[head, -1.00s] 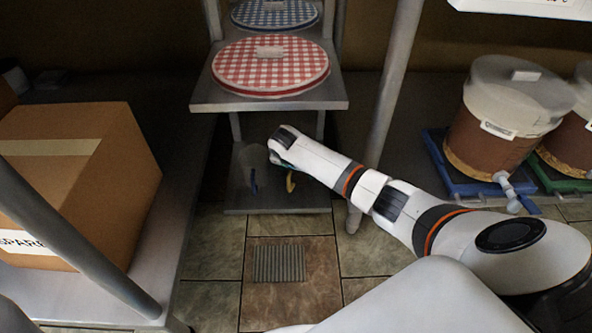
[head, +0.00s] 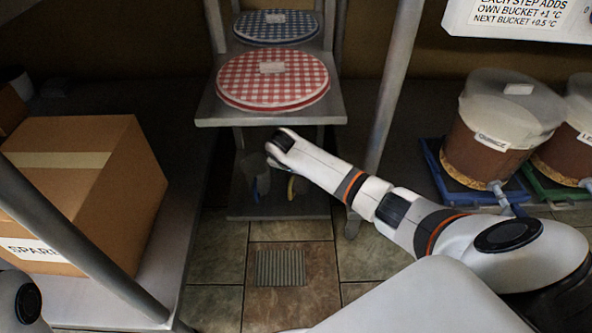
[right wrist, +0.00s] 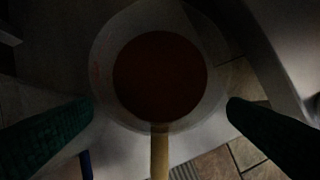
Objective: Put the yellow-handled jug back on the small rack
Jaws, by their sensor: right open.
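The yellow-handled jug shows mainly by its yellow handle (head: 291,187) at the bottom shelf (head: 300,208) of the small rack; my right gripper and arm hide most of its body in the head view. In the right wrist view, the jug (right wrist: 103,60) is seen from above as a round clear vessel with dark reddish contents, its yellow handle (right wrist: 160,152) pointing toward the bottom edge. My right gripper (right wrist: 160,106) is open, its dark green fingers on either side of the handle and apart from it. My left gripper is out of view.
A jug with a blue handle (head: 255,188) stands just left. Above is a shelf (head: 215,117) with a red checked lid (head: 250,88). A rack post (head: 392,90) stands right. A cardboard box (head: 130,190) sits left; buckets (head: 505,120) stand right.

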